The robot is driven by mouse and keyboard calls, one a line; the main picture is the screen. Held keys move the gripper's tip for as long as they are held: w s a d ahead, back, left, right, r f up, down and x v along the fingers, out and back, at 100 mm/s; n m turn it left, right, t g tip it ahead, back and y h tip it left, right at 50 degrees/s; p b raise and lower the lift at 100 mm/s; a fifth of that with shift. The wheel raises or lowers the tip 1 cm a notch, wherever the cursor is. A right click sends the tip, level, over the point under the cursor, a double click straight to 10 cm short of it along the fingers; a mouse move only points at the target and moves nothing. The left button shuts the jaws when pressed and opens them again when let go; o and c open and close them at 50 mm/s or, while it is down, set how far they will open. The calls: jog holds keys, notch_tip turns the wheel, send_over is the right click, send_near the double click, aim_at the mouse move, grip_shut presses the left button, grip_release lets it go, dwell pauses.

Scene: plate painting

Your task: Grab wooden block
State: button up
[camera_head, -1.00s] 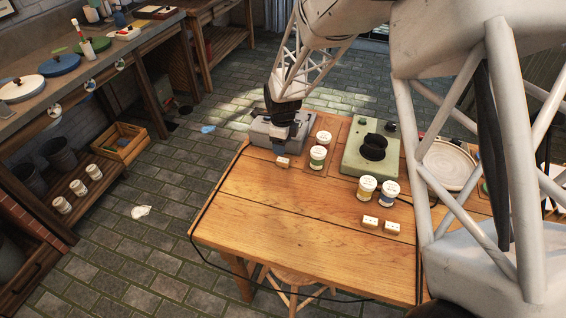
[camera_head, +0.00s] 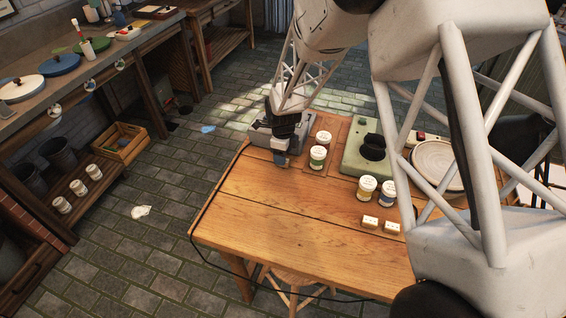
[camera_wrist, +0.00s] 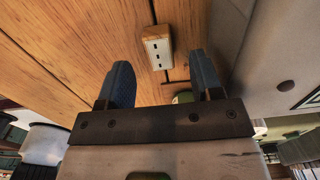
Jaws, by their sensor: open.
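A small wooden block with a pale face and dark dots (camera_wrist: 158,50) lies on the wooden table in the wrist view. My gripper (camera_wrist: 160,66) is open, with its two blue fingers apart. In the head view my gripper (camera_head: 281,159) is low over the table's far left part and hides this block. Two similar blocks, a left one (camera_head: 370,221) and a right one (camera_head: 391,228), lie farther right on the table.
Several lidded jars, among them a green-labelled one (camera_head: 317,157) and a yellow-labelled one (camera_head: 366,188), stand right of my gripper. A grey device (camera_head: 262,132) is just behind it. A green machine (camera_head: 365,150) stands farther right. The table's front left (camera_head: 260,215) is clear.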

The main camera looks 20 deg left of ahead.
jog(key=shift+f, duration=1.35)
jog(key=c, duration=1)
jog(key=shift+r, duration=0.2)
jog(key=shift+r, duration=0.85)
jog(key=shift+s+d+r, duration=0.1)
jog(key=shift+s+r, duration=0.05)
jog(key=shift+r, duration=0.25)
jog(key=shift+s+d+r, duration=0.1)
jog(key=shift+r, duration=0.3)
jog(key=s+d, duration=0.2)
jog(key=s, duration=0.2)
jog(key=s+d+r, duration=0.1)
jog(key=s+d, duration=0.2)
jog(key=s, duration=0.1)
jog(key=s+d, duration=0.3)
jog(key=s, duration=0.2)
jog(key=shift+d+r, duration=0.15)
jog(key=shift+r, duration=0.05)
